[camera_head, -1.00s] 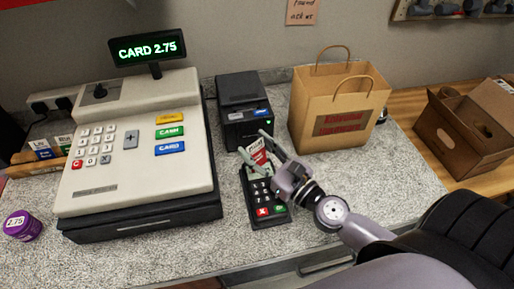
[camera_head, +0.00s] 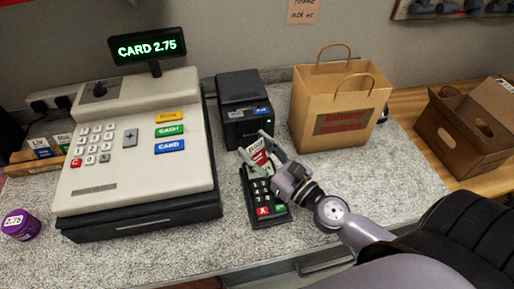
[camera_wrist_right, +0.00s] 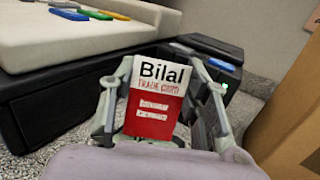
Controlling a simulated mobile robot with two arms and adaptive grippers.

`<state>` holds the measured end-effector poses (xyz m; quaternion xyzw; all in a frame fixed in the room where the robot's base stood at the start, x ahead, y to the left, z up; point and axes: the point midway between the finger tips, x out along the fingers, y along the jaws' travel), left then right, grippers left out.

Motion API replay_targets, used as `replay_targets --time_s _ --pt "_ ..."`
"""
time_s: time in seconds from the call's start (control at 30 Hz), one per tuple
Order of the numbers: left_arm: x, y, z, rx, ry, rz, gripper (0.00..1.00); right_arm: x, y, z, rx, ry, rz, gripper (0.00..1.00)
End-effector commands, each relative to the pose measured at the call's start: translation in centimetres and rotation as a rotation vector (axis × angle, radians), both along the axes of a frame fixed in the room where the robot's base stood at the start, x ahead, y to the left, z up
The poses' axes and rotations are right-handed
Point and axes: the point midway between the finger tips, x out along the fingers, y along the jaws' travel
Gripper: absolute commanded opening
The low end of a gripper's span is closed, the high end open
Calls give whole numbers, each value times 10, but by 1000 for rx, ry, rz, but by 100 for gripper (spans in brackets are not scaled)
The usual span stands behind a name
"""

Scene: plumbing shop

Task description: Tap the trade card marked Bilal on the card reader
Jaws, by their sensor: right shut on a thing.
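The trade card (camera_wrist_right: 157,100) is white over red and reads "Bilal TRADE CARD" in the right wrist view. My right gripper (camera_head: 259,153) is shut on it, and the card (camera_head: 259,156) shows between the fingers in the head view. The dark card reader (camera_head: 267,211) lies on the counter, its keypad with red and green keys facing up. The gripper and card are over the reader's far end and hide it. I cannot tell whether the card touches the reader. My left gripper is not in view.
The cash register (camera_head: 140,155) stands left, its display (camera_head: 147,47) reading "CARD 2.75". A black printer (camera_head: 243,105) stands behind the reader. A paper bag (camera_head: 338,105) stands to the right, with a cardboard box (camera_head: 465,130) beyond. A purple tub (camera_head: 21,225) sits at the left edge.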

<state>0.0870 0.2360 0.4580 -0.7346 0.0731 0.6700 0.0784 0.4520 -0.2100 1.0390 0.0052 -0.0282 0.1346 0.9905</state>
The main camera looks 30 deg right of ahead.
Motion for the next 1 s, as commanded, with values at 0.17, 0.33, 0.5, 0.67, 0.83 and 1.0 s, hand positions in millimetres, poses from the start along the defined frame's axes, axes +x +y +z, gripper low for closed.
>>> replay_targets --time_s 0.17,0.33,0.5,0.67,0.83,1.0 --pt "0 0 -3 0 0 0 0 0 0 -4 0 0 0 35" --pt "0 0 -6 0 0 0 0 0 0 -6 0 0 0 35" --pt "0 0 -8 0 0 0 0 0 0 -9 0 0 0 35" --pt "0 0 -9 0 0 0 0 0 0 -9 0 1 0 35" --pt "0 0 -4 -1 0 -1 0 0 0 -5 0 1 0 35" --pt "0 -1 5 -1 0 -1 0 0 0 4 0 1 0 35"
